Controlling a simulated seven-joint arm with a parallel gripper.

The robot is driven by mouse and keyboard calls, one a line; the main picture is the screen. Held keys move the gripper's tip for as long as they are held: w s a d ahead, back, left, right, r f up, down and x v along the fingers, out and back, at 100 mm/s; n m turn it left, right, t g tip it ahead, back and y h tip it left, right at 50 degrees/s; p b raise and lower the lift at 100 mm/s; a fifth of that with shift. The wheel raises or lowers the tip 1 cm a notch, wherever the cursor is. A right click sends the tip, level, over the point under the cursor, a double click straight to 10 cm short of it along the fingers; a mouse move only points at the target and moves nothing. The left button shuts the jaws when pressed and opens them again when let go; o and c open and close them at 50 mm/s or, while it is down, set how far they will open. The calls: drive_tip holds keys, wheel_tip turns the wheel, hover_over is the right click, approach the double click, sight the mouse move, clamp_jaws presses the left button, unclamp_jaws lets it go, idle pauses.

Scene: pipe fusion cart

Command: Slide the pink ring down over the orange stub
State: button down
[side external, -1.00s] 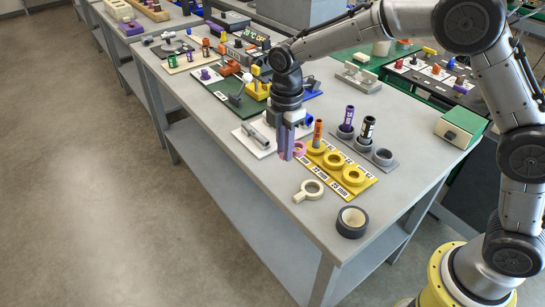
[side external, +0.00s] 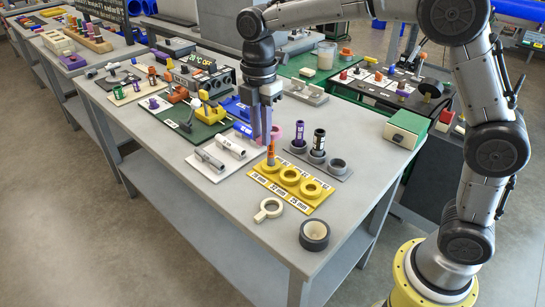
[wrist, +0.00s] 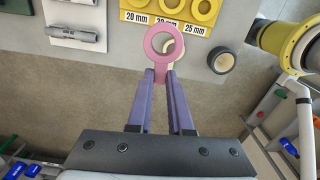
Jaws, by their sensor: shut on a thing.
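My gripper (side external: 264,139) is shut on the handle of the pink ring (wrist: 160,64), between its two long purple fingers. In the side view the pink ring (side external: 277,132) is at the fingertips, just above the top of the orange stub (side external: 271,153) in the picture. The ring looks apart from the stub; whether it is centred over it I cannot tell. The stub stands upright at the back left end of the yellow plate (side external: 298,196). In the wrist view I do not see the stub.
Two more stubs, purple (side external: 299,134) and black (side external: 319,139), stand on a grey holder right of the stub. A cream ring with a handle (side external: 268,210) and a dark tape roll (side external: 314,235) lie in front. Grey fittings (side external: 229,147) lie on a white plate at left.

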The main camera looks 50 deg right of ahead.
drive_tip(key=w+d+m, duration=0.1)
drive_tip(key=w+d, duration=0.4)
drive_tip(key=w, duration=0.1)
drive_tip(key=shift+d, duration=0.35)
drive_tip(key=shift+w, duration=0.1)
drive_tip(key=shift+f, duration=2.7)
drive_tip(key=shift+f, duration=1.75)
drive_tip(key=c, duration=0.8)
unclamp_jaws()
drive_tip(key=shift+o, duration=0.2)
